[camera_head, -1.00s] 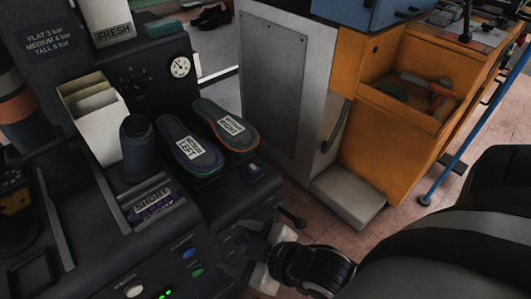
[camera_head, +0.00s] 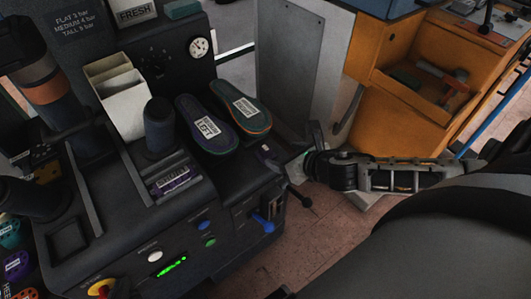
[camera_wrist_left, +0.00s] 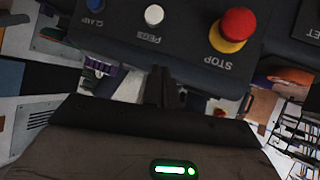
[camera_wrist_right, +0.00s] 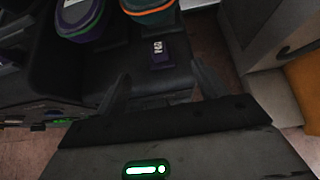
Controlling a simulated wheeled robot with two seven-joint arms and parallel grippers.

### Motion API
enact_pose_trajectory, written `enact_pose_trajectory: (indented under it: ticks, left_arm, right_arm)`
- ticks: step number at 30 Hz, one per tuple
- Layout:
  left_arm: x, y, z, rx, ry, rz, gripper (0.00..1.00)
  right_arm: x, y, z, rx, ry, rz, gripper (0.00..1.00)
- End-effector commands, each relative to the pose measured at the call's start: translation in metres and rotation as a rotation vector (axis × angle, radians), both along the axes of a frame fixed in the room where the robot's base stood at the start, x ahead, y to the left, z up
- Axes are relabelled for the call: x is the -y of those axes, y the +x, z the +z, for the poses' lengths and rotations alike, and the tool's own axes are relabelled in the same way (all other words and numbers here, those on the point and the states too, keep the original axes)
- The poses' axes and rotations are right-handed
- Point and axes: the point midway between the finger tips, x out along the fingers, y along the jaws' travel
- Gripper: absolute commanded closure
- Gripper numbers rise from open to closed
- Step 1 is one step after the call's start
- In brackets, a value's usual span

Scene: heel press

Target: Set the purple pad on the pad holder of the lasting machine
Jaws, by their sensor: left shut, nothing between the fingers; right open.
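A small dark purple block with a white label (camera_head: 268,153) sits on the right edge of the lasting machine's top (camera_head: 240,175); it also shows in the right wrist view (camera_wrist_right: 160,52). I cannot tell for sure that it is the purple pad. A purple labelled plate (camera_head: 172,182) lies in a slot at the machine's front. My right gripper (camera_head: 304,152) is open and empty just right of the block; in the right wrist view its fingers (camera_wrist_right: 162,86) are spread, with the block beyond them. My left gripper (camera_wrist_left: 170,92) is shut and empty near the front button panel.
Two shoe soles (camera_head: 205,125) (camera_head: 242,108) lie behind the block. A dark upright post (camera_head: 160,128) and white bins (camera_head: 120,98) stand left of them. A lever (camera_head: 298,195) sticks out at the machine's right. An orange cabinet (camera_head: 390,125) stands at the right.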

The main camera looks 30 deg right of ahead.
Motion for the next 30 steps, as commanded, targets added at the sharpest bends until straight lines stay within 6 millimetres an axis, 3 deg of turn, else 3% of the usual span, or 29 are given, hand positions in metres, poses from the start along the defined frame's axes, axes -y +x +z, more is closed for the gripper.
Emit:
enact_pose_trajectory:
  ticks: [6, 14, 21, 30]
  left_arm:
    - [0.0, 0.002, -0.001, 0.016, 0.001, -0.001, 1.0]
    - [0.001, 0.001, 0.0, 0.022, -0.002, -0.003, 1.0]
    - [0.001, 0.0, -0.009, 0.023, 0.003, -0.007, 1.0]
    - [0.002, 0.001, -0.003, 0.035, 0.002, -0.008, 1.0]
  right_arm:
    - [-0.003, 0.034, -0.024, 0.002, 0.003, -0.002, 0.29]
    - [-0.005, 0.049, -0.035, 0.0, 0.006, -0.003, 0.29]
    - [-0.008, 0.078, -0.056, 0.0, 0.006, -0.003, 0.29]
    - [-0.008, 0.085, -0.06, -0.002, 0.004, 0.001, 0.29]
